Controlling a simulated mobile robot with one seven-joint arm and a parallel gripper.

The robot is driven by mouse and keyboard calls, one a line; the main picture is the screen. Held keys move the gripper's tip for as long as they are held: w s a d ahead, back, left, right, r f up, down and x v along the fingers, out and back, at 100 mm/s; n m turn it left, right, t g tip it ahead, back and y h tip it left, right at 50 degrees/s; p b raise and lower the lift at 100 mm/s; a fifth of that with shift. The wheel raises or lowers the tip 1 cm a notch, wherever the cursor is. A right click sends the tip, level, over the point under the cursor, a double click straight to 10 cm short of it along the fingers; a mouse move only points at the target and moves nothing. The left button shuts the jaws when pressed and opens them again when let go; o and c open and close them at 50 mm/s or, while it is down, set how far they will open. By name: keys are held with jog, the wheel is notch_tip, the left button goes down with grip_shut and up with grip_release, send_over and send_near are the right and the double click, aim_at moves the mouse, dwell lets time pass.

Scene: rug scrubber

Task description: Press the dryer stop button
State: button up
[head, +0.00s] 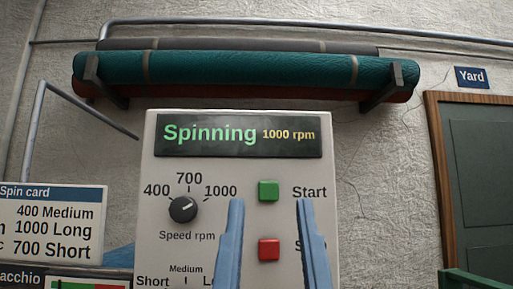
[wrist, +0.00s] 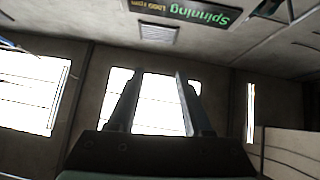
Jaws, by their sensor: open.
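The dryer control panel (head: 160,255) is a pale upright box with a dark display (head: 238,136) reading "Spinning 1000 rpm". The red stop button (head: 269,249) is below the green start button (head: 268,191). The label beside the red button is mostly hidden by my right finger; only its first letter shows. My gripper (head: 270,200) is open and empty, its two blue fingers pointing up in front of the panel. In the head view the red button shows between the fingers. Touching or apart cannot be told. The wrist view shows my gripper (wrist: 158,72) and the display (wrist: 185,10) upside down.
A speed dial (head: 183,209) is left of the buttons. A Spin card (head: 50,222) stands at left. Rolled rugs (head: 250,68) rest on wall brackets above the panel. A door (head: 485,180) with a Yard sign (head: 472,77) is at right.

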jog(key=shift+c, duration=0.2)
grip_shut()
dwell(1.6)
